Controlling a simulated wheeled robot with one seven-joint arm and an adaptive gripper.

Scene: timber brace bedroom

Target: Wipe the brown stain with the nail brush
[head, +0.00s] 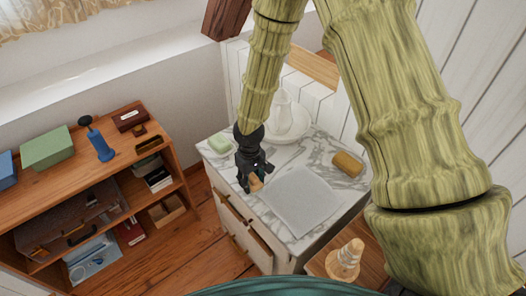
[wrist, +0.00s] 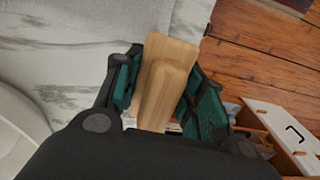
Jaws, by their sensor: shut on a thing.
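My gripper (head: 254,181) is over the front left part of the marble-topped washstand (head: 238,167). It is shut on the nail brush (head: 257,184), a pale wooden block. In the wrist view the brush (wrist: 166,82) lies lengthwise between the two dark green finger pads, with its flat wooden side towards the camera. Its bristles are hidden, and I cannot tell whether it touches the top. I cannot make out a brown stain in either view; my gripper and the brush hide part of the marble.
A light grey mat (head: 302,199) covers the middle front of the washstand. A pale green soap (head: 219,143), a white basin with a jug (head: 287,121) and a tan block (head: 347,163) stand around it. A wooden shelf unit (head: 160,127) is at left.

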